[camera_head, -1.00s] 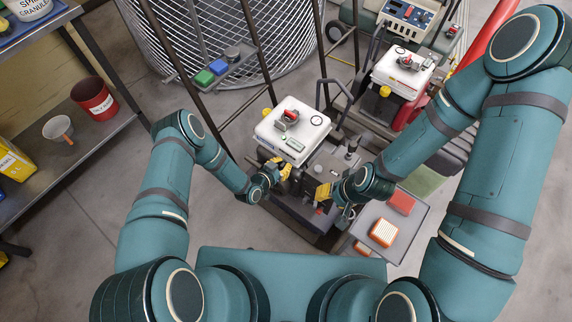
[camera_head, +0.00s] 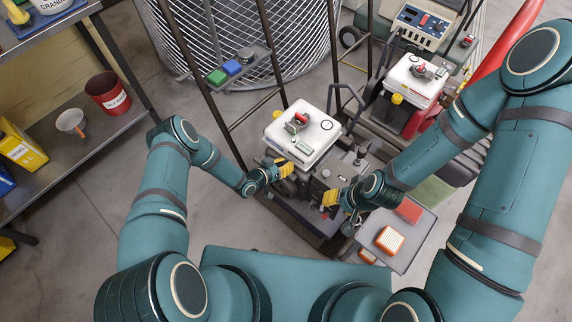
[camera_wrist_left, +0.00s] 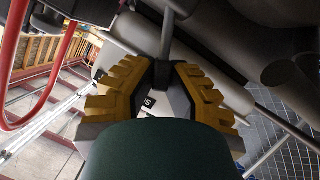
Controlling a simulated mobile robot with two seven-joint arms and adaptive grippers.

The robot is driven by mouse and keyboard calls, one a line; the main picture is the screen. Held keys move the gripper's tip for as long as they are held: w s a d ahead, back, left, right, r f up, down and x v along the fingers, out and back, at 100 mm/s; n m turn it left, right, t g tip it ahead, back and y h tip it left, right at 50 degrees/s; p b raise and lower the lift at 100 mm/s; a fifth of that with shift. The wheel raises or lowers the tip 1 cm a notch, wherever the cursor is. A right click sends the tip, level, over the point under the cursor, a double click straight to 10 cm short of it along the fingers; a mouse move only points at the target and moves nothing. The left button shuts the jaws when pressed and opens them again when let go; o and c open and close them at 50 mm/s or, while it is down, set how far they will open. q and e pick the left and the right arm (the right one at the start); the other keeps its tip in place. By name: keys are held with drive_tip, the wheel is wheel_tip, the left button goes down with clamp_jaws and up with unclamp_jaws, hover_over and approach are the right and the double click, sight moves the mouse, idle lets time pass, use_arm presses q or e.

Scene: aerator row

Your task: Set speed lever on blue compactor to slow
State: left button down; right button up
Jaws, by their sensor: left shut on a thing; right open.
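The nearer machine, with a white top (camera_head: 300,133) and a dark grey body, stands at the middle of the head view; its blue colour is not clear. My left gripper (camera_head: 284,170) is at this machine's left side, just below the white top. In the left wrist view its yellow-padded fingers (camera_wrist_left: 166,72) are closed around a thin grey stem (camera_wrist_left: 168,40), which looks like a lever. A small dark tile with a letter S (camera_wrist_left: 149,103) shows between the fingers. My right gripper (camera_head: 332,197) is open and empty over the machine's front right. The lever's setting cannot be read.
A second machine with a red body and white top (camera_head: 411,78) stands behind to the right. A grey tray (camera_head: 412,244) with orange-and-white filters is at front right. A shelf (camera_head: 92,150) with buckets stands left, and a large wire-mesh drum (camera_head: 250,60) behind.

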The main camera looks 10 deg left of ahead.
use_arm(q)
drive_tip(key=shift+d, duration=0.1)
drive_tip(key=c, duration=1)
unclamp_jaws()
drive_tip(key=v, duration=1.2)
drive_tip(key=shift+w+r, duration=0.1)
drive_tip(key=s+d+r+n+g+y, duration=0.1)
drive_tip(key=s+r+g+y, duration=0.1)
drive_tip(key=s+r, duration=0.2)
drive_tip(key=s+d+r+n+g+y, duration=0.2)
drive_tip(key=s+r+g, duration=0.1)
drive_tip(key=r, duration=0.3)
drive_tip(key=s+d+r+n+g+y, duration=0.1)
drive_tip(key=s+r+n+g, duration=0.1)
drive_tip(key=s+r, duration=0.3)
drive_tip(key=shift+s+d+r+g+y, duration=0.1)
drive_tip(key=shift+s+d+g+y, duration=0.3)
drive_tip(key=shift+g, duration=0.3)
